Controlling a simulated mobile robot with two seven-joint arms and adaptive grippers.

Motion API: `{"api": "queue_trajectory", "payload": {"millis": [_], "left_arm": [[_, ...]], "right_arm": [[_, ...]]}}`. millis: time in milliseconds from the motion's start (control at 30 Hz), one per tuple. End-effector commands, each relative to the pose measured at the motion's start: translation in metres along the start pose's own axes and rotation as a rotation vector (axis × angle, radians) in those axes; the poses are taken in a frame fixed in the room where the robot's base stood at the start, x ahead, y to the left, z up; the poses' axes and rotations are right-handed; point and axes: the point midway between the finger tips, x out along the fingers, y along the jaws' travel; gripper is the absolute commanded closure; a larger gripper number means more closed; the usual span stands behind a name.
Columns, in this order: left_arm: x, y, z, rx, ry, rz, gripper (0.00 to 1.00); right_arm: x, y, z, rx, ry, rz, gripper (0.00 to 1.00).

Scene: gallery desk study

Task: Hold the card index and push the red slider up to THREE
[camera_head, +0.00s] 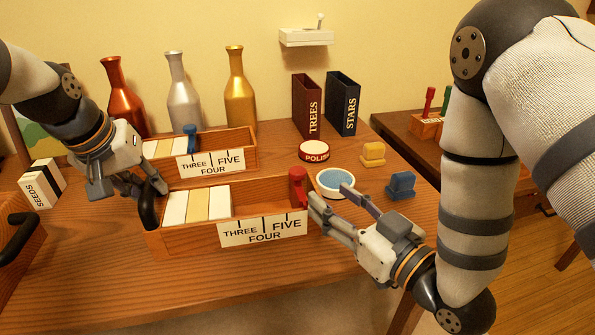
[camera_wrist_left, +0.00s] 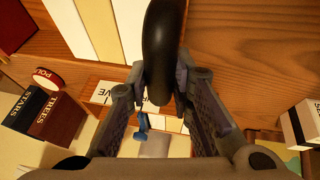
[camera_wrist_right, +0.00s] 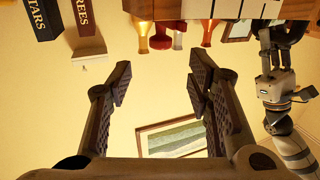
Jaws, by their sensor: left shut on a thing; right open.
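The front card index (camera_head: 185,236) is a long wooden box with cards at its left end and a label (camera_head: 262,230) reading THREE, FOUR, FIVE from left to right. The red slider (camera_head: 298,184) stands upright at the box's right end, by FIVE. My left gripper (camera_head: 150,187) is shut on the box's black handle (camera_head: 147,208) at the left end; the handle also shows between the fingers in the left wrist view (camera_wrist_left: 163,45). My right gripper (camera_head: 328,196) is open, just right of the red slider; whether a finger touches it I cannot tell. The right wrist view shows empty fingers (camera_wrist_right: 160,85).
A second card index (camera_head: 248,148) with a blue slider (camera_head: 190,136) stands behind. A blue round dish (camera_head: 336,180), a POLISH tin (camera_head: 314,151) and blue (camera_head: 401,186) and yellow (camera_head: 373,154) blocks lie to the right. Bottles (camera_head: 183,90) stand at the back.

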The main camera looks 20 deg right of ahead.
Motion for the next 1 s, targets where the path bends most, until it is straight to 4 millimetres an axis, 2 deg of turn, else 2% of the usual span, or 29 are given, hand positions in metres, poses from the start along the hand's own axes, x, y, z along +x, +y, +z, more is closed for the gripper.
{"api": "queue_trajectory", "payload": {"millis": [200,400,567,800,1000], "left_arm": [[-0.001,0.000,-0.001,0.001,0.002,0.000,1.00],[-0.001,0.000,-0.001,0.001,0.002,0.000,1.00],[-0.001,0.000,-0.001,0.001,0.002,0.000,1.00],[-0.001,0.000,-0.001,0.001,0.002,0.000,1.00],[-0.001,0.000,-0.001,0.001,0.002,0.000,1.00]], "right_arm": [[0.055,-0.001,-0.001,0.000,0.005,-0.003,0.54],[0.095,-0.001,0.000,0.004,0.001,-0.002,0.54],[0.108,-0.001,0.001,0.005,-0.001,-0.002,0.54],[0.109,-0.002,0.001,0.006,-0.002,-0.002,0.54],[0.109,-0.001,0.001,0.006,-0.002,-0.002,0.99]]}}
